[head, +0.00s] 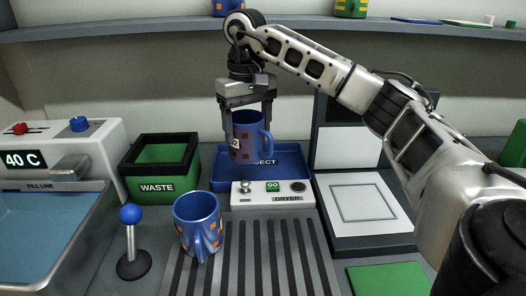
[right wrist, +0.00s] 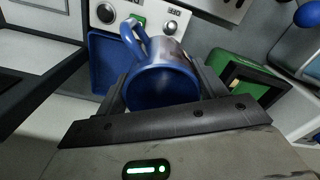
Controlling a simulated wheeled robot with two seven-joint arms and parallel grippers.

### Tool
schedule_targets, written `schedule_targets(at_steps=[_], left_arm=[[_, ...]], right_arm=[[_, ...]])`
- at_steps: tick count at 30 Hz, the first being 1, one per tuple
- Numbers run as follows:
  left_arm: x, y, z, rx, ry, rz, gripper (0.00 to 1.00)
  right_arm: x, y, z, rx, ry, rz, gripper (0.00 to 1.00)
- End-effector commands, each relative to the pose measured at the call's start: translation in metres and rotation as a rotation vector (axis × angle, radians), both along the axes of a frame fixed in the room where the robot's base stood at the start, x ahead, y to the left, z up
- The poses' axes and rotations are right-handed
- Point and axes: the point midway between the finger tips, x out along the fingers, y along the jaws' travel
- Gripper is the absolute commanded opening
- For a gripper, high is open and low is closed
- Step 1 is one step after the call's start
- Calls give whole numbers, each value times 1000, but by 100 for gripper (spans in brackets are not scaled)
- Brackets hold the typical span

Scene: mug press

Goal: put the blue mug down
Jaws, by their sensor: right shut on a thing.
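My right gripper (head: 248,112) points down and is shut on a blue mug (head: 247,148) with a pale patch and orange marks. The mug is upright, its handle to the right, over the blue tray (head: 293,176) whose label ends in "JECT". I cannot tell whether its base touches the tray. In the right wrist view I look down into this mug (right wrist: 160,88) between the fingers (right wrist: 164,92). My left gripper is not in view.
A white press plate (head: 361,201) is at right, a blue-knobbed lever (head: 131,215) at left. A shelf (head: 150,28) runs behind.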

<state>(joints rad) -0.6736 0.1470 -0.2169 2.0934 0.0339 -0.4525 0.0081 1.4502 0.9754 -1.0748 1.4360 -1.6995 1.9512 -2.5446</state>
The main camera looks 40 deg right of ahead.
Motion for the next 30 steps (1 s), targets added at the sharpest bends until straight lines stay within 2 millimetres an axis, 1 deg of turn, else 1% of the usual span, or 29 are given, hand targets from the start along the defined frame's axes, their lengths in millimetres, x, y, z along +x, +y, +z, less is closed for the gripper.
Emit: schedule_targets(at_steps=[1,6,9,12,15,19,21,25,27,30], left_arm=[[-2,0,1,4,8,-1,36],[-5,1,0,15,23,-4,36],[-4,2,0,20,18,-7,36],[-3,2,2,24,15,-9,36],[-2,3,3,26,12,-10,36],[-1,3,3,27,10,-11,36],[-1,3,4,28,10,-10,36],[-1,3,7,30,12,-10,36],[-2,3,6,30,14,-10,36],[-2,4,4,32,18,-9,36]], right_arm=[[2,-14,-4,0,2,-9,37],[12,-54,-22,0,2,-7,37],[16,-69,-44,0,3,-3,37],[19,-81,-59,1,2,-3,37],[21,-89,-69,1,0,-1,37],[23,-94,-76,1,-1,-1,37],[24,-101,-83,-1,0,-1,37],[23,-100,-103,0,3,1,37],[23,-100,-109,0,0,1,37],[24,-100,-113,0,-2,1,37]])
